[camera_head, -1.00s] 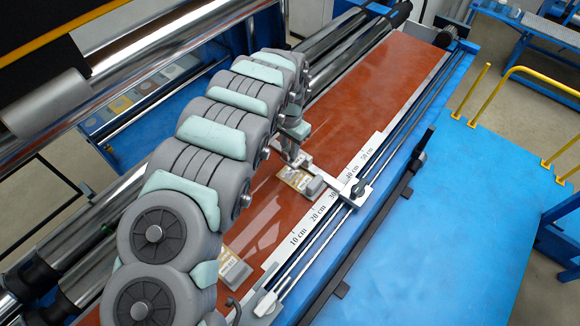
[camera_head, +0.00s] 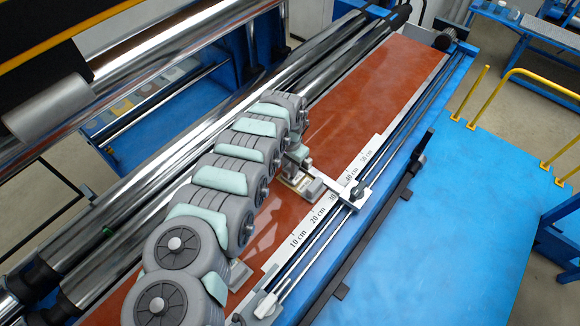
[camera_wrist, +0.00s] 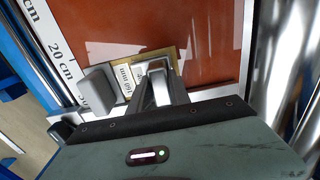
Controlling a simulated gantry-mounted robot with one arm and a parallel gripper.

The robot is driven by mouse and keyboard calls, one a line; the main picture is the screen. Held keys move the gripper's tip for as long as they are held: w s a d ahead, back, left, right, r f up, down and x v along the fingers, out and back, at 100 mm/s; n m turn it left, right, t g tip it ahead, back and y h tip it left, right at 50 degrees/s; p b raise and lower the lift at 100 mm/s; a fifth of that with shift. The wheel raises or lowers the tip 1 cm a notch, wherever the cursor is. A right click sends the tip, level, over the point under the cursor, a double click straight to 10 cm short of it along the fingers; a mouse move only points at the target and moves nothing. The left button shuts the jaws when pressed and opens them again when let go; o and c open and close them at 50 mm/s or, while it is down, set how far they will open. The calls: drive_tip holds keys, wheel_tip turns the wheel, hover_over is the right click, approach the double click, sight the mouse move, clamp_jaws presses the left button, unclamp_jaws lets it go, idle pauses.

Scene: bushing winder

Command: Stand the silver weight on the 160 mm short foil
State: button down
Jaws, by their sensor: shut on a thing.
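My gripper (camera_head: 297,163) is low over the foil beside the ruler, its jaws shut on the silver weight. In the wrist view, the silver weight (camera_wrist: 156,67) shows as a bright block between the dark fingers (camera_wrist: 163,88). Below and beside it lies the tan-edged foil (camera_wrist: 181,52) with white labels; one label (camera_wrist: 124,80) seems to read 160 mm. A grey block (camera_wrist: 98,92) sits on the ruler-side end of this foil; it also shows in the head view (camera_head: 312,188). Whether the weight's underside touches the foil is hidden.
A ruler strip (camera_head: 318,212) and metal rails run along the right edge of the red-brown table (camera_head: 345,108). A clamp-like stop (camera_head: 352,191) stands close right of the gripper. Another grey block (camera_head: 240,274) lies nearer the front. Steel rollers run along the left. The table's far part is clear.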

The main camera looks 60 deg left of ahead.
drive_tip(key=shift+f, duration=0.2)
drive_tip(key=c, duration=1.2)
unclamp_jaws()
wheel_tip(320, 180, up, 12)
drive_tip(key=b, duration=0.1)
drive_tip(key=shift+r, duration=0.2)
